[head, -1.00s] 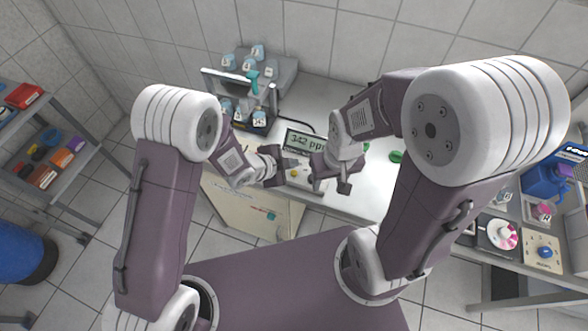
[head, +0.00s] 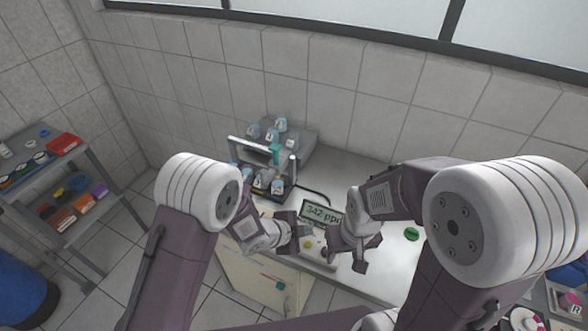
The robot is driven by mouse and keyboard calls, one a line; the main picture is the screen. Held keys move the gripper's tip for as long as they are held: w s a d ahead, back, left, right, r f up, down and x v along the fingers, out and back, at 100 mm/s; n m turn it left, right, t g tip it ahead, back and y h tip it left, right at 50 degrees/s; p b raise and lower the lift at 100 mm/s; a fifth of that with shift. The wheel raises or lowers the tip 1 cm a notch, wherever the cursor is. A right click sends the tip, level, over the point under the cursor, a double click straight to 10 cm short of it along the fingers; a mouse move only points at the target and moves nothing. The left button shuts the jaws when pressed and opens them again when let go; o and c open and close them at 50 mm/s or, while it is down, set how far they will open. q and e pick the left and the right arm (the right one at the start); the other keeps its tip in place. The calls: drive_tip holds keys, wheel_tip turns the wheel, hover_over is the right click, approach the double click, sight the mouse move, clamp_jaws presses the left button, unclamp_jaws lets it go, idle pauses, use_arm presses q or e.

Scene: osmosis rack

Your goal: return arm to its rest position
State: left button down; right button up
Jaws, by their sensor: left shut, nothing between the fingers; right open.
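My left gripper (head: 302,233) is shut and empty, just in front of the meter with its display (head: 321,213), which reads 342 and letters partly cut off by my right arm. My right gripper (head: 345,264) is open and empty, lower and to the right, near the front edge of the counter (head: 400,265). Both arms are bent forward over the counter. The rack (head: 262,146) stands behind and left of the grippers, with several blue-capped white canisters (head: 262,178) in it and a teal piece (head: 276,154) at its top bar.
A green round item (head: 411,234) lies on the counter right of my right gripper. A shelf cart (head: 60,185) with coloured bins stands at the left, above a blue drum (head: 25,298). The tiled wall closes off the back. The back right counter is mostly clear.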

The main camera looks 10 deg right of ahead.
use_arm(q)
drive_tip(key=w+a+r+n+t+b, duration=0.1)
drive_tip(key=w+a+r+n+t, duration=0.15)
drive_tip(key=w+a+r, duration=0.5)
drive_tip(key=a+r+n+t+y+b, duration=0.1)
drive_tip(key=a+r+n+y, duration=0.15)
drive_tip(key=a, duration=0.45)
drive_tip(key=a+r+n+t+y+b, duration=0.1)
drive_tip(key=a+n+y, duration=0.25)
drive_tip(key=a, duration=0.45)
drive_tip(key=s+a+f+n+g, duration=0.2)
drive_tip(key=s+n, duration=0.2)
drive_tip(key=s, duration=0.2)
drive_tip(key=s+a+f+n+g+y, duration=0.1)
drive_tip(key=s+a+f+n+g, duration=0.1)
drive_tip(key=s, duration=0.5)
drive_tip(key=s+a+f+n+g, duration=0.2)
drive_tip(key=s+n+g, duration=0.2)
drive_tip(key=s+n, duration=0.2)
drive_tip(key=shift+s+a+y, duration=0.25)
drive_tip(key=shift+s+y, duration=0.05)
drive_tip(key=shift+s, duration=0.2)
drive_tip(key=shift+s+n, duration=0.1)
drive_tip(key=shift+n, duration=0.15)
